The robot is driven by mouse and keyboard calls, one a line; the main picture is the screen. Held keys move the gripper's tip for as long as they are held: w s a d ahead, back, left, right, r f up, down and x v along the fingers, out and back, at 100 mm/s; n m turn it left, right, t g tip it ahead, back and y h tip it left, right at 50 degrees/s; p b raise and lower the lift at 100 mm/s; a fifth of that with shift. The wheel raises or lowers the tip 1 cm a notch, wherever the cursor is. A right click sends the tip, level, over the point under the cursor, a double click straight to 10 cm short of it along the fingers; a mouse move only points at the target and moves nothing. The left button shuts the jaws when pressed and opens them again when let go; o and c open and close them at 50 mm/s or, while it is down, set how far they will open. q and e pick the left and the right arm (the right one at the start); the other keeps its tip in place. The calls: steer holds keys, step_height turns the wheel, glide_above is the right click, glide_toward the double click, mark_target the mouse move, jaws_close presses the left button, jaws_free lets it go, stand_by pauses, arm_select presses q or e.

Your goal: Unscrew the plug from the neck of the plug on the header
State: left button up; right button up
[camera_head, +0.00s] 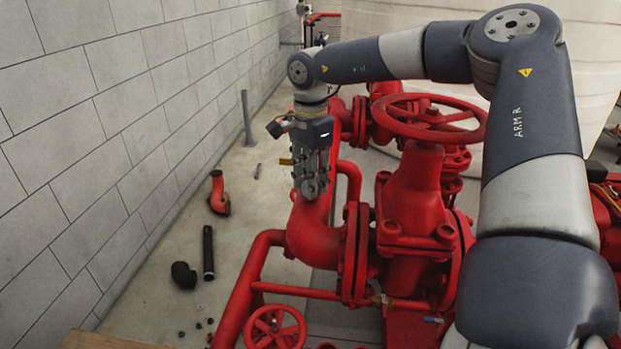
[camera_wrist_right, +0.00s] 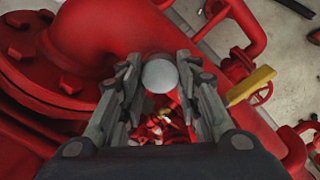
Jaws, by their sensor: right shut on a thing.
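The plug (camera_wrist_right: 160,74) shows in the right wrist view as a light grey round end between the fingers. My right gripper (camera_wrist_right: 159,88) is shut on it, with one finger on each side. In the head view my right gripper (camera_head: 312,187) points down at the top of the red header pipe (camera_head: 312,236), and the plug cannot be told apart from the fingers there. The header also shows in the right wrist view (camera_wrist_right: 100,35). The neck under the plug is hidden. My left gripper is not in view.
A red valve with a handwheel (camera_head: 428,118) stands right of the gripper, under my right arm. A small red handwheel (camera_head: 274,328) is at the front. A yellow lever (camera_wrist_right: 251,86) is beside the fingers.

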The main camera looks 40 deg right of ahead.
steer(key=n, duration=0.3)
steer(key=shift+n+p, duration=0.3)
steer(key=shift+n, duration=0.5)
steer(key=n, duration=0.4)
steer(key=shift+n, duration=0.3)
steer(key=o, duration=1.1)
